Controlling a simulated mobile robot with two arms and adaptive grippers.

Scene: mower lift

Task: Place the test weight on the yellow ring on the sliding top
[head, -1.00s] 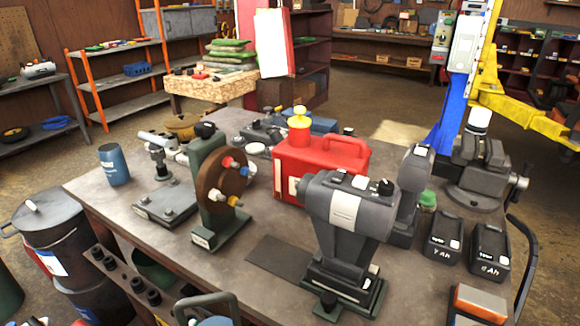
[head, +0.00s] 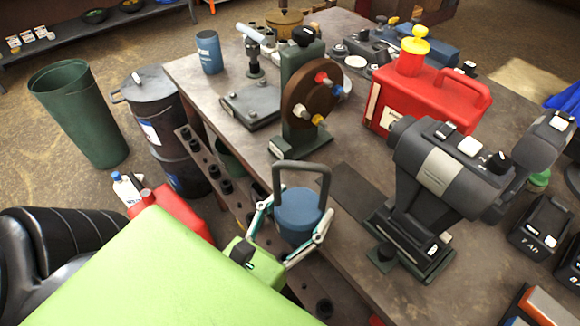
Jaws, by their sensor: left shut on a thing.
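The test weight (head: 298,213), a blue round body with a grey loop handle, shows upright in the lower middle of the head view. My left gripper (head: 295,230) has its two slim fingers on either side of the blue body and is shut on it. The weight hangs at the near edge of the workbench; the picture does not clearly tell its height. The yellow ring and the sliding top cannot be made out. My right gripper is not in view.
The workbench (head: 340,184) carries a brown wheel on a green stand (head: 311,95), a red fuel can (head: 420,100), a grey bench machine (head: 440,170) and a blue cup (head: 209,51). A dark lidded drum (head: 165,130) and a green bin (head: 78,112) stand on the floor at left.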

